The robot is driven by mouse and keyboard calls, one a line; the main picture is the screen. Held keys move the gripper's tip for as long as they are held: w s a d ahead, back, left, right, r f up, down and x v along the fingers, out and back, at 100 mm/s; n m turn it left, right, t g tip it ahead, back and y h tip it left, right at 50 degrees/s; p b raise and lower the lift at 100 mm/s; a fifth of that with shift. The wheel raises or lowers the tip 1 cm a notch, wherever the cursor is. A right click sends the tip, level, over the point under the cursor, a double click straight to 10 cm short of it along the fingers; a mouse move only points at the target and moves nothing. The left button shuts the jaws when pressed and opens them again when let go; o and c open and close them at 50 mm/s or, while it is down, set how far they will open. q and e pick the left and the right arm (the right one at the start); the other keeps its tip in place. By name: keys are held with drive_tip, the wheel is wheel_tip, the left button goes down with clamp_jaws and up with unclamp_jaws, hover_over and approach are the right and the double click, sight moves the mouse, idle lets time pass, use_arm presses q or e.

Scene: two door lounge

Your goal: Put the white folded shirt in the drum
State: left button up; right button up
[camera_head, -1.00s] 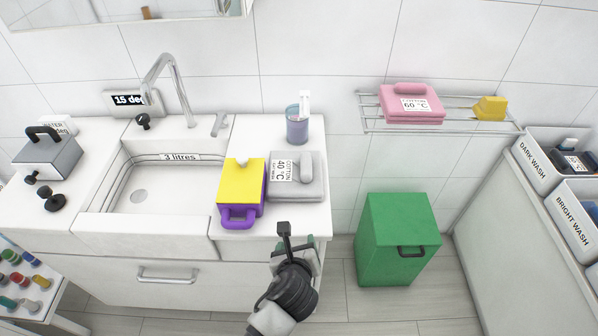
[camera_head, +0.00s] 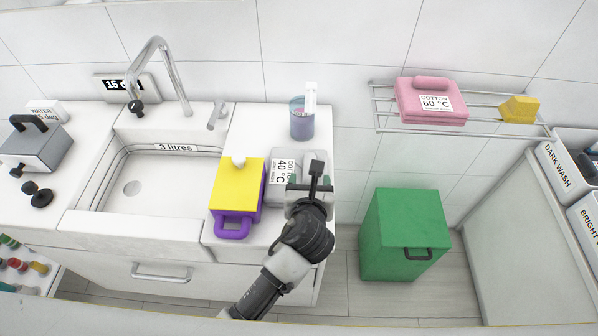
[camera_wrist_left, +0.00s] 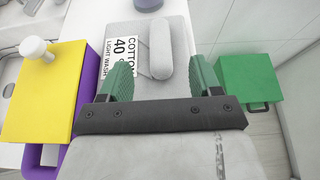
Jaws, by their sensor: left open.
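The white folded shirt (camera_head: 284,156), light grey-white with a rolled ridge and a "Cotton 40 °C" label, lies on the white counter right of the sink. My left gripper (camera_head: 309,183) is open above its right part and hides some of it. In the left wrist view the shirt (camera_wrist_left: 160,50) lies ahead, its ridge roughly in line with the gap between the two green fingers (camera_wrist_left: 162,80). The fingers hold nothing; whether they touch the shirt I cannot tell. I see no drum. My right gripper is out of view.
A yellow-lidded purple box (camera_head: 237,185) stands close left of the shirt, a blue cup (camera_head: 302,122) behind it. A green bin (camera_head: 400,235) stands on the floor to the right. A pink folded garment (camera_head: 430,102) lies on the wall rack (camera_head: 480,123).

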use_arm(q)
drive_tip(key=shift+x, duration=3.6)
clamp_jaws()
drive_tip(key=shift+a, duration=0.1)
